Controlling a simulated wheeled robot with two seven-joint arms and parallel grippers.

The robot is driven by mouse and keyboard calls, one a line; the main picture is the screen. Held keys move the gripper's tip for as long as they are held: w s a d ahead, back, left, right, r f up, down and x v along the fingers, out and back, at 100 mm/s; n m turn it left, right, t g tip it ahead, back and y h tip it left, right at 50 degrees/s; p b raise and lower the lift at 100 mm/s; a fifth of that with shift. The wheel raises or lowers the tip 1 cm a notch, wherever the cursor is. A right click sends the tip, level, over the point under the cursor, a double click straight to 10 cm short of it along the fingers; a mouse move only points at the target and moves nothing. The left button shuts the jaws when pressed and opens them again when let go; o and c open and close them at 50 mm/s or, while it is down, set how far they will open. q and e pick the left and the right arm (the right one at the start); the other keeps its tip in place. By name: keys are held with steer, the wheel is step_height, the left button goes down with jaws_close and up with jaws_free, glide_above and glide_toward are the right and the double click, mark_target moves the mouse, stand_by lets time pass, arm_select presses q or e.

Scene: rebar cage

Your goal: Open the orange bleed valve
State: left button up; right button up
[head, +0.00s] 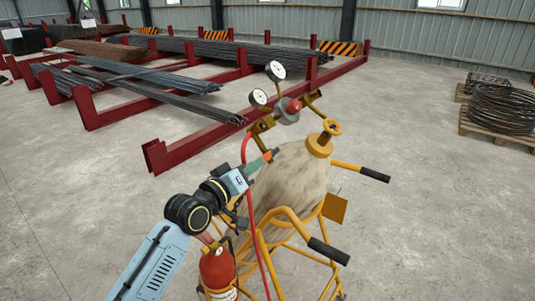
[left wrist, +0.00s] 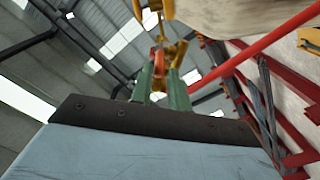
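My left gripper (head: 272,155) is beside the cylinder's upper left, below the regulator. In the left wrist view its green fingers (left wrist: 162,84) stand apart, with a small orange-red part (left wrist: 159,60) in line with the gap. I cannot tell whether they touch it, nor whether it is the bleed valve. My right gripper is not in view.
A red hose (head: 265,245) runs down near my left gripper and crosses the left wrist view (left wrist: 255,47). A fire extinguisher (head: 217,268) hangs on the cart. Black-gripped handles (head: 328,250) project to the right.

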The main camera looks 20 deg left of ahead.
mark_target(268, 155)
arm_select(q)
steer(key=x, duration=0.6)
steer(key=shift+w+d, duration=0.1)
steer(key=shift+w, duration=0.2)
steer(key=shift+c, duration=0.3)
jaws_close()
